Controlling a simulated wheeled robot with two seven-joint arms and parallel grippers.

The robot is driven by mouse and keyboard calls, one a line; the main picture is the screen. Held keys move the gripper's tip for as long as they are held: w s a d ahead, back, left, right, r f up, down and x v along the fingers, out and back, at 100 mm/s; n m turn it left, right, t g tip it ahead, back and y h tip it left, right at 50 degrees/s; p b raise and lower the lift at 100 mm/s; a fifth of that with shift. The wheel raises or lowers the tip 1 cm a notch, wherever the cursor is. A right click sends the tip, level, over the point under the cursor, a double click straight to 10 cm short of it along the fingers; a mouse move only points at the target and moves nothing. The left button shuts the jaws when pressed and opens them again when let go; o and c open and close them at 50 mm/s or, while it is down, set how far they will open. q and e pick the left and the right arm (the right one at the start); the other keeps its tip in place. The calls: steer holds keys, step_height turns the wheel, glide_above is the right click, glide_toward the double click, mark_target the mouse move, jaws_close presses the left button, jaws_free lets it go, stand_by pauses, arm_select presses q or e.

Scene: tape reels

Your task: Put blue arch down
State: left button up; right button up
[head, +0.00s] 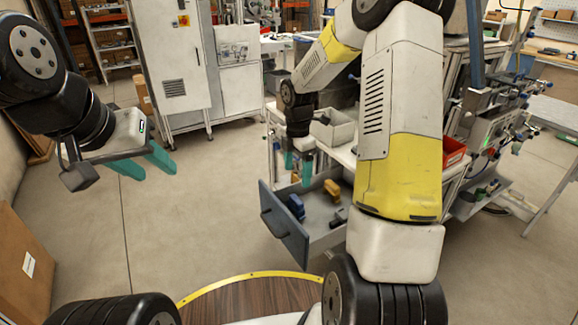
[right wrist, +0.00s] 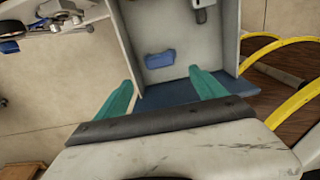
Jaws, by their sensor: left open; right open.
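The blue arch (head: 296,207) lies in the open drawer (head: 283,236), close to its front panel. In the right wrist view the blue arch (right wrist: 160,59) rests on the pale drawer floor, just beyond my fingertips and apart from them. My right gripper (head: 298,172) is open and empty above the drawer; its teal fingers (right wrist: 160,75) show spread in the right wrist view. My left gripper (head: 148,168) is open and empty over the floor at the left, far from the drawer.
A yellow block (head: 332,188) and a dark grey piece (head: 341,217) also lie in the drawer. A grey bin (head: 333,128) and a red bin (head: 453,151) stand on the workbench above. A round wooden table (head: 255,297) is in front.

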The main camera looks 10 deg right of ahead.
steer(key=s+r+m+t, duration=0.2)
steer(key=s+r+m, duration=0.35)
steer(key=r, duration=0.25)
steer(key=s+r+m+t, duration=0.1)
steer(key=s+r+m, duration=0.45)
steer(key=r, duration=0.35)
steer(key=s+a+r+m+t+y, duration=0.1)
steer(key=s+r+m, duration=0.1)
steer(key=s+m, duration=0.3)
steer(key=s+a+r+m+t+y, duration=0.1)
steer(key=s+r+m+t, duration=0.1)
steer(key=s+m, duration=0.3)
steer(key=s+r, duration=0.1)
steer(key=s, duration=0.2)
steer(key=shift+r, duration=0.15)
steer(key=shift+s+a, duration=0.1)
